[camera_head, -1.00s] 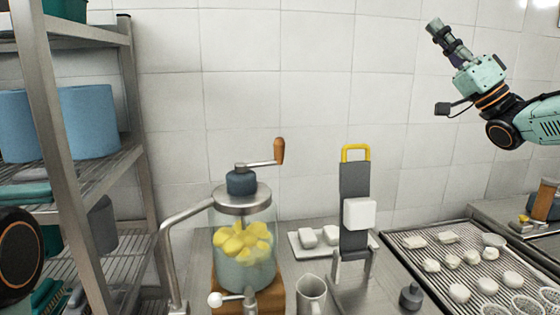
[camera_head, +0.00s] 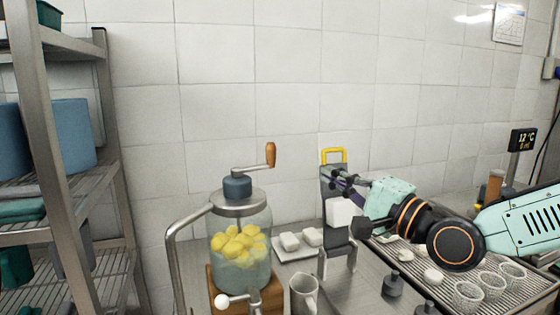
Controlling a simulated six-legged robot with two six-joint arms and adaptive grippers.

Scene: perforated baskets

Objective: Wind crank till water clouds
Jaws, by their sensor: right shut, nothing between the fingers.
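The crank (camera_head: 252,170) has a metal arm and an upright wooden handle (camera_head: 270,155). It sits on a dark hub on the metal lid (camera_head: 239,201) of a glass jar (camera_head: 262,225). Clear-looking water with yellow chunks (camera_head: 236,243) fills the lower jar, which stands on a wooden base. My right gripper (camera_head: 332,174) is shut and empty, right of the crank handle and apart from it, in front of the dark upright stand. Only a dark round part of my left arm showed earlier; my left gripper is out of view.
A metal mug (camera_head: 304,295) stands beside the jar. A draining tray (camera_head: 530,270) with several perforated baskets lies at right. A metal shelf (camera_head: 60,130) stands at left, and a curved pipe (camera_head: 172,255) beside the jar.

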